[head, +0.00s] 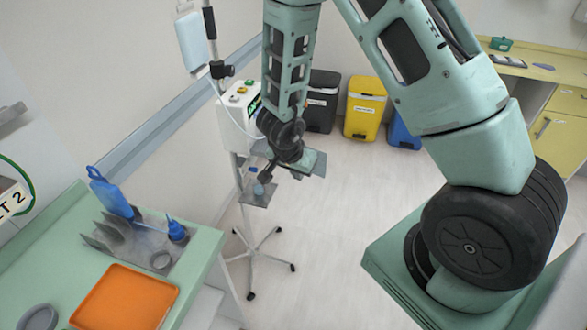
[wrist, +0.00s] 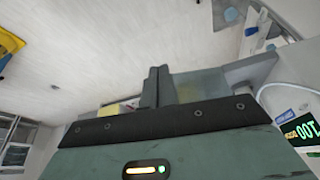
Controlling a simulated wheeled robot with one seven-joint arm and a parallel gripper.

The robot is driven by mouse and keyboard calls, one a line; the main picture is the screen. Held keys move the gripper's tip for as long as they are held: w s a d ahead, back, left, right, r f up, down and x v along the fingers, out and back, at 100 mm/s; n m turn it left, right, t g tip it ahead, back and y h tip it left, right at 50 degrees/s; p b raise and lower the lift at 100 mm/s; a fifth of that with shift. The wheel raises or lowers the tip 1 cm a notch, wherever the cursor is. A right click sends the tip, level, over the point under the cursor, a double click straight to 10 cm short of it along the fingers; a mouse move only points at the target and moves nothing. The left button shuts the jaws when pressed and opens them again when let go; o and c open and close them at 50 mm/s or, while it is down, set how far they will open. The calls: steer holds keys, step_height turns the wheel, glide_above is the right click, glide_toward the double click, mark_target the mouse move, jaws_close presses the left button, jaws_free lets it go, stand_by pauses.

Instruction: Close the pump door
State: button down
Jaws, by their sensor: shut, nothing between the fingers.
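A grey, partly see-through panel (wrist: 203,84), seemingly the open pump door, reaches from the pump side to behind my fingers. My gripper (wrist: 155,84) is shut and empty; its fingertips overlap the panel's left part in the picture. Whether they touch it I cannot tell. In the head view my gripper (head: 265,178) is below and right of the pump, and my wrist hides part of the door area.
The pole has a small grey tray (head: 258,195) and a wheeled foot (head: 251,294). A green counter (head: 205,244) with an orange tray (head: 124,300) stands at the left. Black, yellow (head: 365,108) and blue bins line the back wall. The floor right of the pole is clear.

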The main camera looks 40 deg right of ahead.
steer(key=shift+w+d+f+p, duration=0.2)
steer(key=shift+w+d, duration=0.15)
steer(key=shift+d, duration=0.3)
steer(key=shift+w+d+f+p, duration=0.2)
steer(key=shift+w+d, duration=0.1)
steer(key=shift+d, duration=0.4)
steer(key=shift+w+d+f+p, duration=0.1)
steer(key=shift+w+d+p, duration=0.2)
steer(key=shift+d, duration=0.35)
steer(key=shift+d, duration=0.1)
steer(key=w+d+n+t+y+b, duration=0.25)
steer(key=w+d+n+b, duration=0.25)
steer(key=d+n+b, duration=0.75)
steer(key=w+n+g+y+b, duration=0.1)
steer(key=w+n+y, duration=0.3)
steer(key=w+n, duration=0.4)
steer(key=shift+w+d+n+b, duration=0.35)
steer(key=shift+w+b, duration=0.25)
steer(key=shift+w, duration=0.9)
steer(key=shift+g, duration=0.25)
steer(key=shift+s, duration=0.1)
